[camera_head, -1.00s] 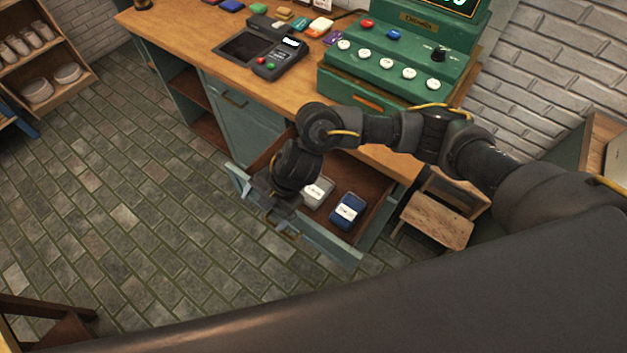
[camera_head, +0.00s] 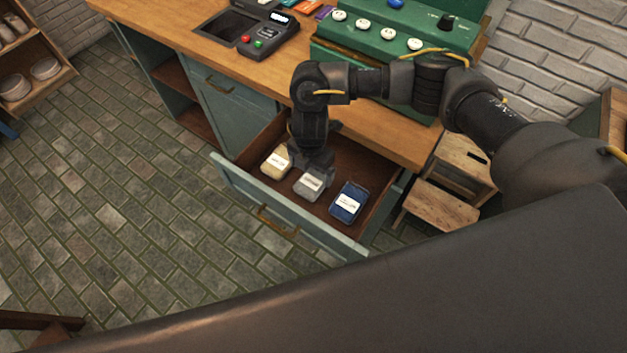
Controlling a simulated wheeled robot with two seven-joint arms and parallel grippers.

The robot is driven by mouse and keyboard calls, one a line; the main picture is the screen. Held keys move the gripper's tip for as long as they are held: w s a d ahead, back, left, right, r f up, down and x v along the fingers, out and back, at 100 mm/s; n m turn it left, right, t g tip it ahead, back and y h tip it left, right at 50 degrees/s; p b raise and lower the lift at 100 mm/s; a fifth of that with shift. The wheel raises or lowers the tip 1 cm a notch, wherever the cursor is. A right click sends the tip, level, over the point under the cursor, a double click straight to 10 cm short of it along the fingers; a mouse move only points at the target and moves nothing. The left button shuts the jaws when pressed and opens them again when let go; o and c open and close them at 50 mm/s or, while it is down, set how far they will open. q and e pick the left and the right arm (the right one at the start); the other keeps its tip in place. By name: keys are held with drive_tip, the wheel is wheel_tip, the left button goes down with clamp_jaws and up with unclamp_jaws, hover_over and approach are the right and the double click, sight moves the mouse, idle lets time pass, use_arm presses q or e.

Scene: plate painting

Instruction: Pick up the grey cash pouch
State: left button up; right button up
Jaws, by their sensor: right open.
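The grey cash pouch (camera_head: 309,187) lies in the open drawer (camera_head: 325,222), in the middle of a row of three pouches. It has a pale label on top. My right gripper (camera_head: 311,168) is over the drawer, pointing down, right at the back edge of the grey pouch and partly covering it. Its jaws are open; I cannot tell whether the fingers touch the pouch. My left gripper is not in view.
A cream pouch (camera_head: 276,162) lies left of the grey one and a blue pouch (camera_head: 349,202) lies right of it. The wooden counter (camera_head: 178,48) holds a card terminal (camera_head: 262,36) and a green cash register (camera_head: 375,55). A wooden step stool (camera_head: 440,205) stands right of the drawer.

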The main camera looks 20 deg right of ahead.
sight(311, 181)
drive_tip(key=shift+s+f, duration=0.1)
drive_tip(key=shift+f, duration=0.35)
wheel_tip(311, 181, down, 5)
drive_tip(key=shift+r+b, duration=0.1)
drive_tip(key=shift+b, duration=0.35)
drive_tip(key=shift+c, duration=0.3)
